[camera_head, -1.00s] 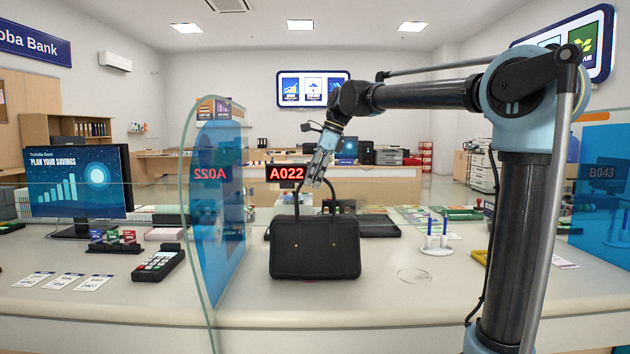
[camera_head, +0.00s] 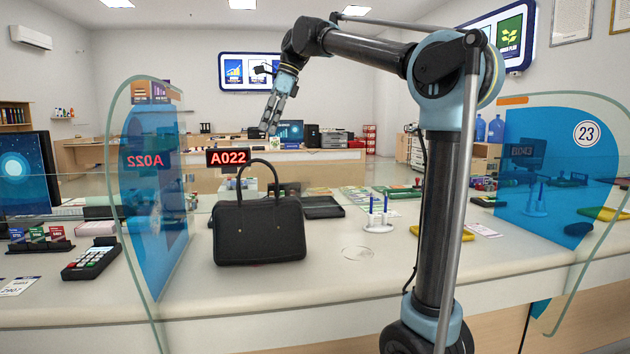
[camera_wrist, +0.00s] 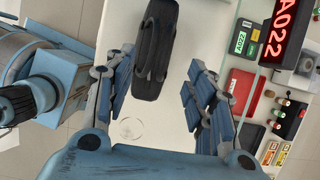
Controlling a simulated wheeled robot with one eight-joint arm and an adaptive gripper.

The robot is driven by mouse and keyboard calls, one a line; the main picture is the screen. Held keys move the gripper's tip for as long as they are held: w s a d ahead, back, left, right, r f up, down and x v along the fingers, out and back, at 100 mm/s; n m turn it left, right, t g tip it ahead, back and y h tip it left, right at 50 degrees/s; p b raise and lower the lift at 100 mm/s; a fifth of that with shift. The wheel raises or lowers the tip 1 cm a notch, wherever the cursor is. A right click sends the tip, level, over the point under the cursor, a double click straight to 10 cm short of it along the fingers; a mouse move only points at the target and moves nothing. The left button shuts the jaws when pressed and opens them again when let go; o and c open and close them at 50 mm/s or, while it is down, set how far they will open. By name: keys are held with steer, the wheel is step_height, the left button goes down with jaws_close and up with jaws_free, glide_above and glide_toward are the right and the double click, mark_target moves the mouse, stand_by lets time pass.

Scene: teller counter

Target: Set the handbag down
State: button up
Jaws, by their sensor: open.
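The black handbag (camera_head: 259,232) stands upright on the pale counter (camera_head: 335,280), its handle loop raised above it. In the wrist view the handbag (camera_wrist: 155,50) lies below and ahead of the fingers, near the top of the picture. My gripper (camera_head: 268,130) is above the handbag and apart from its handle. In the wrist view my gripper (camera_wrist: 160,85) is open, its two fingers spread wide with nothing between them.
A glass screen with a blue panel (camera_head: 150,220) stands left of the handbag. The red A022 sign (camera_head: 228,157) is close behind it. A card terminal (camera_head: 92,262) is at left and a pen holder (camera_head: 378,222) at right. The counter right of the handbag is mostly clear.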

steer(key=s+d+f+n+t+h, duration=0.1)
steer(key=s+d+f+n, duration=0.25)
steer(key=d+f, duration=0.65)
steer(key=s+d+f+n+t+h, duration=0.1)
steer(key=s+d+f+n, duration=0.25)
steer(key=d+f, duration=0.55)
steer(key=s+d+f+n, duration=0.2)
steer(key=s+d+f, duration=0.3)
steer(key=f, duration=0.4)
steer(key=s+d+f+n+h, duration=0.1)
steer(key=s+d+f+n, duration=0.2)
steer(key=s+d+f, duration=0.3)
steer(key=s+d+f+n+t+h, duration=0.1)
steer(key=s+d+f+n, duration=0.2)
steer(key=f, duration=0.9)
steer(key=s+d, duration=0.3)
steer(key=d, duration=0.1)
steer(key=shift+s+f, duration=0.2)
steer(key=shift+f, duration=0.05)
steer(key=shift+w, duration=0.1)
